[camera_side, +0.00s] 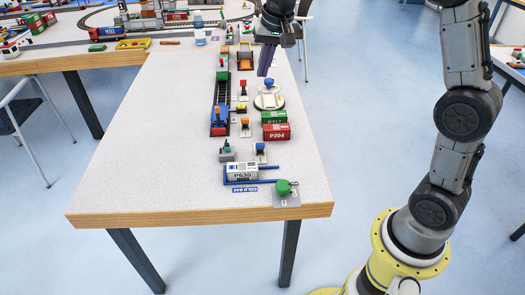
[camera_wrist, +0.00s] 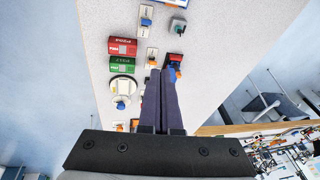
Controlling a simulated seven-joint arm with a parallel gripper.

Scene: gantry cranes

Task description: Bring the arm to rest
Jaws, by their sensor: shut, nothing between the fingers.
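My gripper (camera_side: 265,74) hangs above the far half of the white table (camera_side: 145,160) in the side view. Its two long purple fingers point down, near a white round turntable with a blue knob (camera_side: 269,98). In the wrist view my gripper (camera_wrist: 160,72) is shut, its fingers side by side with nothing between them. The turntable (camera_wrist: 122,90) lies to the left of the fingers there. The fingers look raised above the table, though the exact height is hard to tell.
A red container (camera_side: 276,132) and a green container (camera_side: 274,117) stand near the turntable. A dark track (camera_side: 221,95) runs along the table. A white container (camera_side: 241,171) lies in a blue frame near the front edge, beside a green knob (camera_side: 284,187). The table's left side is clear.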

